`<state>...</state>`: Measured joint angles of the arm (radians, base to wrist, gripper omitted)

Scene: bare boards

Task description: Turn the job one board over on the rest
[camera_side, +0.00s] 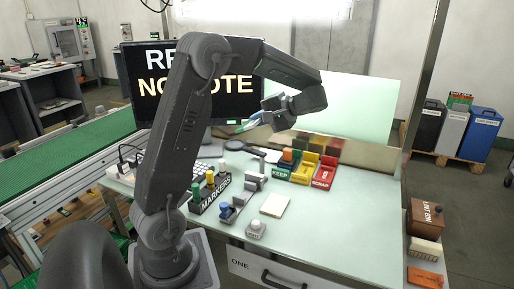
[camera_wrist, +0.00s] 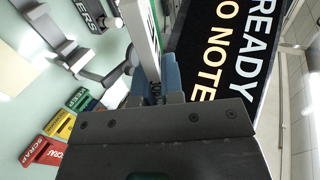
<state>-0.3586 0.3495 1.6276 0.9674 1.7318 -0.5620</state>
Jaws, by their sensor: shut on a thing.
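My gripper (camera_side: 266,117) is raised over the back of the bench, in front of the monitor. In the wrist view its blue fingers (camera_wrist: 158,82) are shut on a thin white and green board (camera_wrist: 142,30), seen nearly edge-on. Lettering beginning "JO" shows between the fingers; the rest is hidden. A grey stand (camera_side: 255,178), which may be the rest, is on the bench below and apart from the board. Grey bracket shapes (camera_wrist: 48,38) also show in the wrist view.
The monitor (camera_side: 140,85) reads "READY NO NOTE" and is close to the gripper. A marker holder (camera_side: 211,196), a pale square pad (camera_side: 275,205) and a dark magnifier-like tool (camera_side: 260,152) are on the bench. Green, yellow and red trays (camera_side: 322,174) stand at the back. The right front is clear.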

